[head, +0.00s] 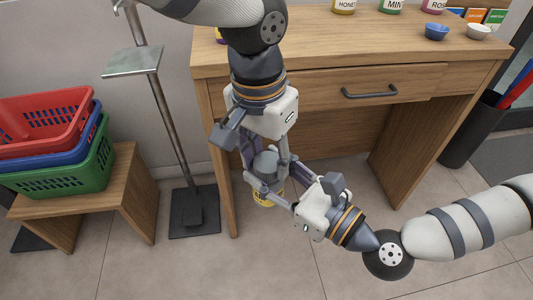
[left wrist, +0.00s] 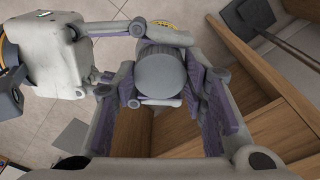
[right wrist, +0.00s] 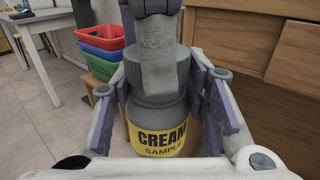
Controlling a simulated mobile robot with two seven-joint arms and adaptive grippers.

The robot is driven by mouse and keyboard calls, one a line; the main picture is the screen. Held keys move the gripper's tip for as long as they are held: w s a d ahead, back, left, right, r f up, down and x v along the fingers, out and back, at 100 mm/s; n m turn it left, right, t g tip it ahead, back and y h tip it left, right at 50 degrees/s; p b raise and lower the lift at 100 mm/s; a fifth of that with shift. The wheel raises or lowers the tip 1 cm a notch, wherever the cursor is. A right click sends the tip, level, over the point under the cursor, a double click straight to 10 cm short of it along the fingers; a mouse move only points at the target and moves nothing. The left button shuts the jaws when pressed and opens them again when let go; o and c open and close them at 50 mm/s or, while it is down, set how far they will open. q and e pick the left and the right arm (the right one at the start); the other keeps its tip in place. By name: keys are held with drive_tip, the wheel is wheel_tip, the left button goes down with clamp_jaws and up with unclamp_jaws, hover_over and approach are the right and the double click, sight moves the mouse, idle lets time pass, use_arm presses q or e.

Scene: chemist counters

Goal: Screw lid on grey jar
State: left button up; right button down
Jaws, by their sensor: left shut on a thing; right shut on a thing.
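The grey jar has a yellow label (right wrist: 163,141) reading CREAM SAMPLE. It is upright in the right wrist view, between the purple pads of my right gripper (right wrist: 160,112), which is shut on it. In the head view, the jar (head: 264,199) is held in the air in front of the desk. The round grey lid (left wrist: 161,76) sits over the jar's mouth. My left gripper (head: 266,163) points down from above and is shut on the lid. One of its fingers hides part of the lid in the right wrist view. I cannot tell how tightly the lid sits.
The wooden desk (head: 330,52) with a drawer stands behind the grippers, with jars and small bowls on top. Stacked baskets (head: 60,172) rest on a low wooden bench at the left. A metal stand (head: 135,62) is between them. The floor in front is clear.

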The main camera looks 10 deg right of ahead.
use_arm(q)
drive_tip(key=shift+o, duration=0.2)
drive_tip(key=shift+a+f, duration=0.15)
drive_tip(key=shift+f, duration=0.15)
drive_tip(key=shift+s, duration=0.1)
drive_tip(key=shift+r, duration=0.35)
drive_tip(key=shift+c, duration=0.6)
drive_tip(key=shift+s+r, duration=0.1)
drive_tip(key=shift+r, duration=0.15)
drive_tip(key=shift+f, duration=0.6)
idle(0.5)
drive_tip(key=o, duration=0.7)
drive_tip(key=shift+r, duration=0.15)
